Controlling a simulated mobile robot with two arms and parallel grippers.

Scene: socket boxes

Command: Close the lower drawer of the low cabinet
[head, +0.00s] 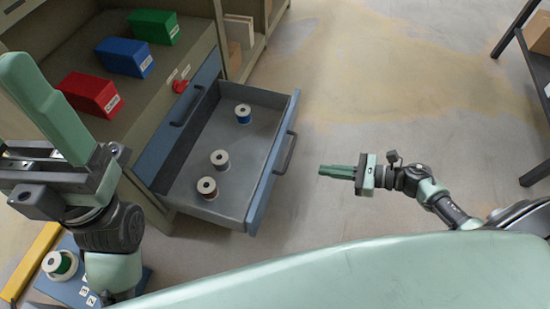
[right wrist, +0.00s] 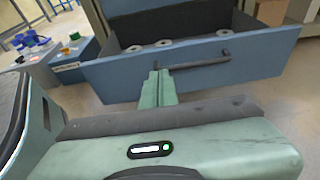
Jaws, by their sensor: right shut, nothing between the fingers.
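The low cabinet (head: 228,63) stands at the left with its lower drawer (head: 262,190) pulled well out. The drawer has a blue front and a dark bar handle (head: 286,153). In the right wrist view the drawer front (right wrist: 120,80) and handle (right wrist: 200,66) face me. The upper drawer (head: 180,118) looks shut. My right gripper (head: 322,170) is shut and empty, in front of the drawer front with a gap. My left gripper (head: 45,100) is over the cabinet's left side; its opening is unclear.
Green (head: 154,26), blue (head: 124,57) and red (head: 91,94) socket boxes stand on the cabinet top. A blue box with a green spool (head: 60,264) is at lower left. A dark-legged rack (head: 519,60) stands at right. The floor (head: 400,90) between is clear.

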